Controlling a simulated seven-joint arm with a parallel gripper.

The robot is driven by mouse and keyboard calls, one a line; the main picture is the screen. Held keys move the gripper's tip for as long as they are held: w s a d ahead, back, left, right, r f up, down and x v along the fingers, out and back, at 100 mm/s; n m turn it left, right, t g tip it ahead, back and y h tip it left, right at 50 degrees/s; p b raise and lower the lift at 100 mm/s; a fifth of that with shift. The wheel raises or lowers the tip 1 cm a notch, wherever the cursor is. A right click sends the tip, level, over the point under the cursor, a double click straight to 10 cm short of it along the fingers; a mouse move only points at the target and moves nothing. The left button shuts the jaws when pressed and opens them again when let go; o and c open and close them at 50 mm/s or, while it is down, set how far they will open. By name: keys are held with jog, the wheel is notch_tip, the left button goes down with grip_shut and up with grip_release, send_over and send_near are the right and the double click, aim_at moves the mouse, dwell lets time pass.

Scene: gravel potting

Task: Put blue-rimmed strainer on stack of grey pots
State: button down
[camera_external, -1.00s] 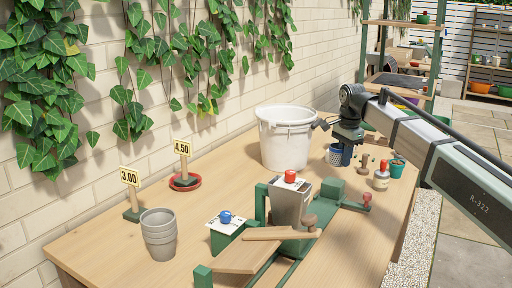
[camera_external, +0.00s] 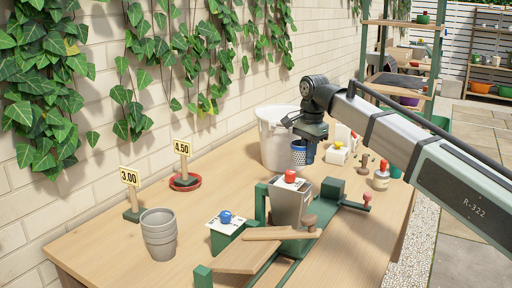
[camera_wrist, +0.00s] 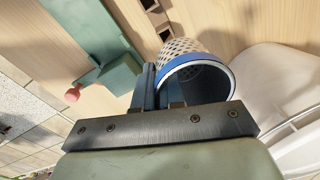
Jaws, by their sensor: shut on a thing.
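The blue-rimmed strainer (camera_external: 303,153) is held by my gripper (camera_external: 305,138), beside the white bucket and above the table. In the wrist view, the strainer (camera_wrist: 187,47) has a white perforated body and a blue rim, and my gripper (camera_wrist: 158,92) is shut on its wall, near the rim. The stack of grey pots (camera_external: 158,234) stands upright at the front left of the table, well away from my gripper.
A white bucket (camera_external: 272,150) stands behind the strainer.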

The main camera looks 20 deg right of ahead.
jog(key=s+a+r+n, duration=0.2)
jog(key=s+a, duration=0.2)
jog(key=a, duration=0.7)
jog(key=s+a+r+n, duration=0.2)
jog(key=s+a, duration=0.3)
jog(key=a, duration=0.7)
notch_tip(320, 180, up, 6)
jog(key=n, duration=0.1)
send_over(167, 219)
jog(key=shift+s+f, duration=0.1)
jog(key=shift+f, duration=4.75)
jog(key=shift+f, duration=0.15)
jog(key=c, duration=1.2)
grip_release()
jog(key=shift+c, duration=0.2)
notch_tip(167, 219, up, 12)
jog(key=shift+s+d, duration=0.2)
jog(key=shift+d, duration=0.1)
